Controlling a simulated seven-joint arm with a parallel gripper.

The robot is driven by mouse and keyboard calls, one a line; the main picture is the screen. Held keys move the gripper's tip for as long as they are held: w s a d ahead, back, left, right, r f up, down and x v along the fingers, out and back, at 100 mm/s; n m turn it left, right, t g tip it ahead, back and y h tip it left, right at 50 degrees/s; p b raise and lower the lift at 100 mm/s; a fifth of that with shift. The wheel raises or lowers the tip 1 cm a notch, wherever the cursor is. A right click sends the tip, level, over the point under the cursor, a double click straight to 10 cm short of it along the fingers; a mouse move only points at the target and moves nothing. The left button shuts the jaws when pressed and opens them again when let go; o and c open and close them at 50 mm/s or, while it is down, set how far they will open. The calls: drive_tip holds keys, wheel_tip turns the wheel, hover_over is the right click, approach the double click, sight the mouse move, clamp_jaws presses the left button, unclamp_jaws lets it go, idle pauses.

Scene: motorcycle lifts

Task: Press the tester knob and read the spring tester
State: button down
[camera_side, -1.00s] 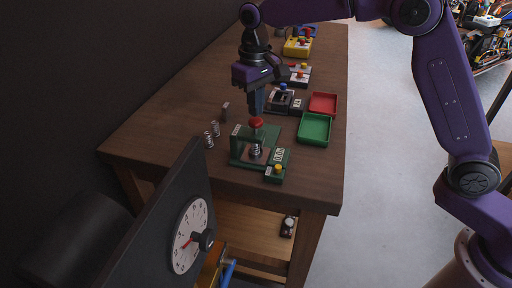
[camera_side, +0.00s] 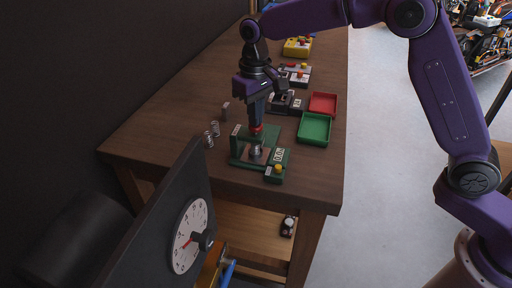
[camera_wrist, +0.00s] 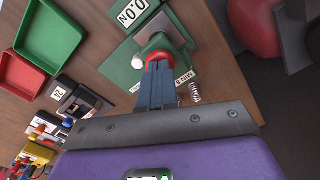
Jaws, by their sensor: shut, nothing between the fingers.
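The green spring tester (camera_side: 240,151) stands near the front of the wooden bench. Its red knob (camera_side: 256,130) is on top, with a spring (camera_side: 256,150) below it inside the frame. The tester's display (camera_side: 279,156) is too small to read there; in the wrist view the display (camera_wrist: 137,12) appears to read 0.0 N, rotated and partly cut off. My gripper (camera_side: 256,124) is shut and empty, pointing down with its fingertips at the top of the red knob. In the wrist view the fingertips (camera_wrist: 156,66) overlap the knob (camera_wrist: 158,45); exact contact is hard to tell.
Loose springs (camera_side: 212,134) stand left of the tester. A green tray (camera_side: 314,143) and a red tray (camera_side: 323,95) lie to its right. Other small devices (camera_side: 296,75) stand farther back. A dark panel with a dial (camera_side: 190,236) is in the foreground.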

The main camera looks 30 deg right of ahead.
drive_tip(key=shift+f, duration=0.35)
drive_tip(key=shift+r, duration=3.45)
drive_tip(key=shift+s, duration=0.35)
drive_tip(key=s+d+f+n, duration=0.2)
drive_tip(key=s+d, duration=0.4)
drive_tip(key=s, duration=0.5)
drive_tip(key=s+d+f+n, duration=0.2)
drive_tip(key=s+d+n, duration=0.2)
drive_tip(key=s, duration=0.8)
drive_tip(key=s+d+f+n, duration=0.2)
drive_tip(key=s+d+n, duration=0.1)
drive_tip(key=s+d, duration=0.5)
drive_tip(key=s, duration=0.3)
drive_tip(key=shift+s+d+f+n, duration=0.25)
drive_tip(key=shift+s+d+n, duration=0.05)
drive_tip(key=shift+d, duration=0.05)
